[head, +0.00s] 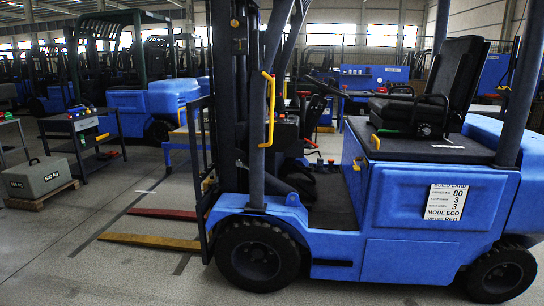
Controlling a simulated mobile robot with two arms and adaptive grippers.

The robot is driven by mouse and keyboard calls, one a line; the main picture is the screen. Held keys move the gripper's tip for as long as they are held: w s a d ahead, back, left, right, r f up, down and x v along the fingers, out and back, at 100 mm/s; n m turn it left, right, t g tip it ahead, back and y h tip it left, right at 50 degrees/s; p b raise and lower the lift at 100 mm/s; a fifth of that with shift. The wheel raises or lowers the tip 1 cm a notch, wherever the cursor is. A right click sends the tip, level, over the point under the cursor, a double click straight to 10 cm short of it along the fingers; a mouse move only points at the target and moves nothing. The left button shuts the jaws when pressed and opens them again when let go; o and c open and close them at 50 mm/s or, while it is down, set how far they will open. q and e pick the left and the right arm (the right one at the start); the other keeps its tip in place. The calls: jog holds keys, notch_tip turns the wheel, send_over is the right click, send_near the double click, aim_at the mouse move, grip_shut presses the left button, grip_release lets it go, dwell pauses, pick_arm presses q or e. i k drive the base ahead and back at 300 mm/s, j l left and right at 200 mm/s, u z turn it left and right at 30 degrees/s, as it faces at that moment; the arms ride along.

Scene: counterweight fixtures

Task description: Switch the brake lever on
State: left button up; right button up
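A blue forklift (400,190) fills the right half of the head view, side on, with its mast and forks to the left. I cannot pick out the brake lever for certain. Small red parts show in the cab near the dark dashboard (288,132), including a red-orange piece (310,143) low beside it. The mast post and a yellow grab handle (268,110) partly cover this area. A black seat (455,80) stands behind it on the right. Neither of my grippers is in view.
A yellow fork (150,241) and a red fork (168,213) reach left, low over the floor. A grey 500 kg weight (38,178) sits on a wooden pallet at left, near a dark tool cart (75,126). More forklifts stand behind. Floor at front left is clear.

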aim_at(301, 117)
jog(key=i+z, duration=0.15)
jog(key=i, duration=0.35)
jog(key=i+j+z, duration=0.15)
jog(key=i, duration=0.35)
jog(key=i+l, duration=0.7)
jog(key=i+l+u, duration=0.1)
jog(key=i+l, duration=1.3)
jog(key=l, duration=0.2)
jog(key=j+u, duration=0.05)
